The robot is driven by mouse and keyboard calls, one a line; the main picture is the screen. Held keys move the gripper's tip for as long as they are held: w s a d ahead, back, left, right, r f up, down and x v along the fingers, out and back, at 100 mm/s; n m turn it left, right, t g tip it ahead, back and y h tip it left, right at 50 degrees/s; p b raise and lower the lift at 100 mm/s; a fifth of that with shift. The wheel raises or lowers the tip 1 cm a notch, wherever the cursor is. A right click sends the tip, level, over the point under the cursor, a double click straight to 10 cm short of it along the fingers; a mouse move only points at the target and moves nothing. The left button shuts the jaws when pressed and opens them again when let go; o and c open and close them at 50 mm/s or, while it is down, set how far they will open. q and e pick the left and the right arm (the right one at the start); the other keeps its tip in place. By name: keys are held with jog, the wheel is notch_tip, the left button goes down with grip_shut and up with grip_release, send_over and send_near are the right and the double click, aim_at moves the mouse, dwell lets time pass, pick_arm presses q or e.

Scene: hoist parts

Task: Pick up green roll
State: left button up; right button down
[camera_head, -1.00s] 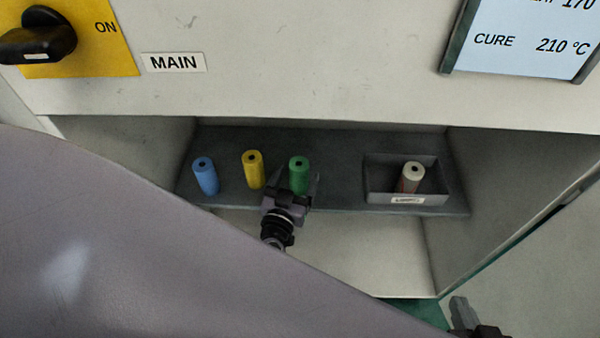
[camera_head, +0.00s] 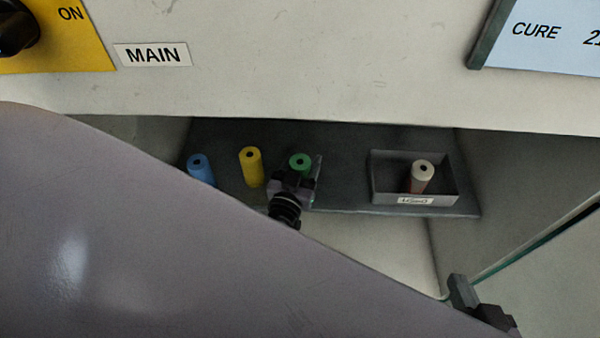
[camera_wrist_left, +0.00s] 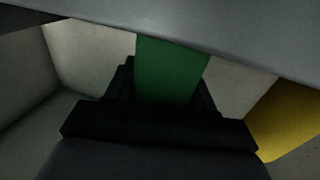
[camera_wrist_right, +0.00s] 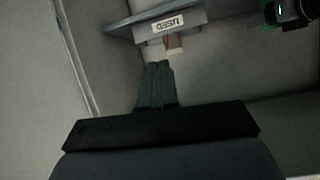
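The green roll (camera_head: 300,160) stands upright on the dark shelf, its top with a dark hole showing and its lower part hidden by my left gripper. My left gripper (camera_head: 296,176) is at the roll, with one finger on each side of it. In the left wrist view the green roll (camera_wrist_left: 172,72) fills the space between the dark fingers (camera_wrist_left: 168,90); the fingers look open, and firm contact cannot be made out. My right gripper (camera_head: 462,290) is at the lower right, away from the rolls. In the right wrist view its fingers (camera_wrist_right: 156,82) are together and empty.
A yellow roll (camera_head: 250,167) and a blue roll (camera_head: 201,170) stand left of the green one. A grey bin (camera_head: 448,195) labelled USED holds a white-and-red roll (camera_head: 422,176). Recess walls and the panel above bound the shelf (camera_head: 340,190).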

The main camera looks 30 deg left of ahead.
pick_arm(q)
jog(key=shift+c, duration=0.3)
pick_arm(e)
jog(key=shift+s, duration=0.1)
